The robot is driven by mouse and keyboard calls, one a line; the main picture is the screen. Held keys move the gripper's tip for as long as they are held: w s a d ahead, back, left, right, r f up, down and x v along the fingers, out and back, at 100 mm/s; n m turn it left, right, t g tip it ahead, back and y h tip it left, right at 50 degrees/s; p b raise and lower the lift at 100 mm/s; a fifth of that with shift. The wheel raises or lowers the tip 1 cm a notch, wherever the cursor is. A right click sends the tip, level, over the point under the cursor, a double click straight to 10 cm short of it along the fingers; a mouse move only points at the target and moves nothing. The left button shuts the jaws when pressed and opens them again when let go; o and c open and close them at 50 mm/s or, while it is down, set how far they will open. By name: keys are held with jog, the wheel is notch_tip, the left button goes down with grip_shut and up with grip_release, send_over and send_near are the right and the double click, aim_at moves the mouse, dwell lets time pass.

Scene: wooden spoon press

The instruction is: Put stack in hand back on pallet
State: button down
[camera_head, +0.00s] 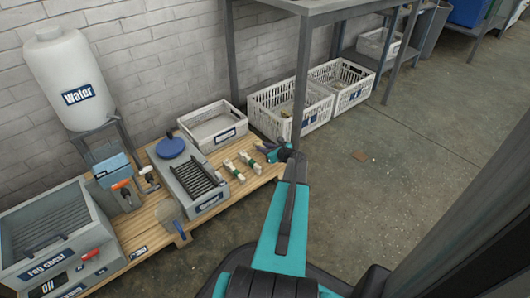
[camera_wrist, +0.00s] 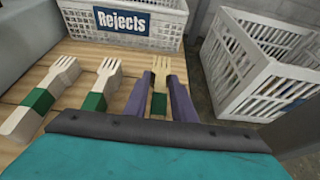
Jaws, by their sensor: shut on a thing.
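My gripper (camera_head: 268,150) is over the right end of the wooden pallet (camera_head: 141,222). In the wrist view my gripper (camera_wrist: 160,95) has its two purple fingers closed on a stack of wooden forks (camera_wrist: 160,72) with a green band, tines pointing away. The fingers hide part of its sides, and I cannot tell whether it touches the pallet. Two more green-banded fork stacks lie on the pallet to the left: the near stack (camera_wrist: 106,82) and the far-left stack (camera_wrist: 45,97). In the head view they are the right one (camera_head: 249,162) and the left one (camera_head: 234,170).
A white Rejects tray (camera_wrist: 147,18) stands just beyond the stacks. White crates (camera_wrist: 262,70) stand on the floor to the right. A grey grooved unit (camera_head: 192,178) with a blue round lid is left of the stacks. Open floor (camera_head: 400,170) lies right of the pallet.

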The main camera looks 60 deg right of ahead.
jog(key=shift+f+b, duration=0.45)
jog(key=shift+f, duration=0.85)
jog(key=shift+f, duration=0.1)
jog(key=c, duration=1.5)
grip_release()
jog(key=shift+s+a+r, duration=0.15)
jog(key=shift+s+r, duration=0.2)
jog(key=shift+s, duration=0.05)
jog(key=p+v, duration=0.4)
jog(key=v, duration=0.5)
jog(key=shift+s+a+r, duration=0.15)
jog(key=shift+s, duration=0.1)
jog(key=shift+s+a+r+p, duration=0.2)
jog(key=shift+s+p, duration=0.1)
jog(key=shift+s, duration=0.35)
